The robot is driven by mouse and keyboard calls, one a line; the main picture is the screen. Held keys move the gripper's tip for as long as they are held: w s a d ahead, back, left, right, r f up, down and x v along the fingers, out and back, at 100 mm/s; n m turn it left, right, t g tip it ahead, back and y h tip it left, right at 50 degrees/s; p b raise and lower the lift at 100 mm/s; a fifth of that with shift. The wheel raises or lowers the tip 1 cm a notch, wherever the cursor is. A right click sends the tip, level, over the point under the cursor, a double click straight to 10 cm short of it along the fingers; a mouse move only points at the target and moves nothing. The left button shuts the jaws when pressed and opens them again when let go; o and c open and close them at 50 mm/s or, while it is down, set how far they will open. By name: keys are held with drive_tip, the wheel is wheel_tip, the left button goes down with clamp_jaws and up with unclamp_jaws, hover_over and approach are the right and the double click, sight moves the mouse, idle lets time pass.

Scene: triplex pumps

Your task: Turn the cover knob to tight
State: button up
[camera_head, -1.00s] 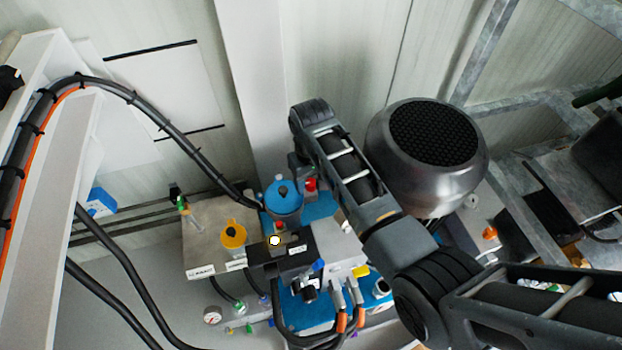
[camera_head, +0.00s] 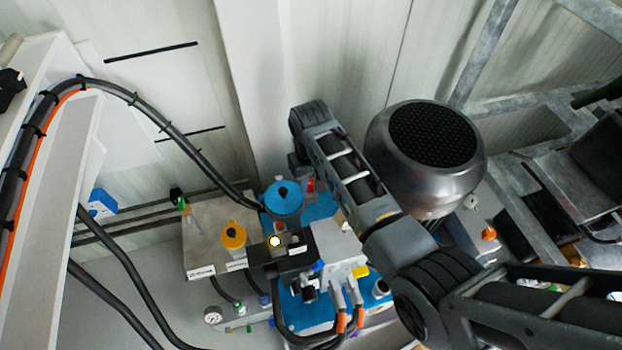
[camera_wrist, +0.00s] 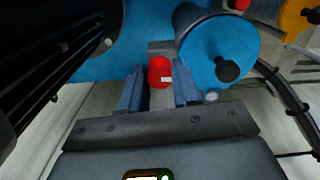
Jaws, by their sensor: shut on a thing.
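A red knob (camera_wrist: 160,72) sits between the two blue-grey fingers of my gripper (camera_wrist: 159,88) in the wrist view. My gripper is shut on it, one finger on each side. In the head view, my gripper (camera_head: 298,166) is partly hidden behind my wrist, and only a bit of the red knob (camera_head: 309,185) shows. A round blue cover (camera_head: 283,198) with a black knob on top stands just beside it. The same blue cover (camera_wrist: 215,45) is right of my fingers in the wrist view, close to the right finger. I cannot read any tight mark.
A yellow cap (camera_head: 233,236) with a black knob is on a grey tank at the left. A large metal motor housing (camera_head: 427,150) stands close right of my arm. Black hoses (camera_head: 140,105) arch at the left. A black valve block (camera_head: 285,258) lies in front.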

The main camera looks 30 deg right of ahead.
sight(311, 183)
drive_tip(key=m+p, duration=0.1)
drive_tip(key=m, duration=0.1)
drive_tip(key=m+p, duration=0.1)
drive_tip(key=shift+r+m, duration=0.2)
drive_tip(key=shift+m, duration=0.2)
drive_tip(key=m+p, duration=0.2)
drive_tip(key=m, duration=0.2)
drive_tip(key=shift+m, duration=0.3)
drive_tip(key=m+p, duration=0.1)
drive_tip(key=m, duration=0.3)
drive_tip(key=shift+p, duration=0.4)
drive_tip(key=shift+w+f+m+p, duration=0.1)
drive_tip(key=shift+m+p, duration=0.3)
drive_tip(key=shift+m, duration=1.7)
drive_tip(key=o, duration=1.1)
drive_tip(key=shift+c, duration=0.2)
drive_tip(key=shift+r+p, duration=0.4)
drive_tip(key=shift+r, duration=3.45)
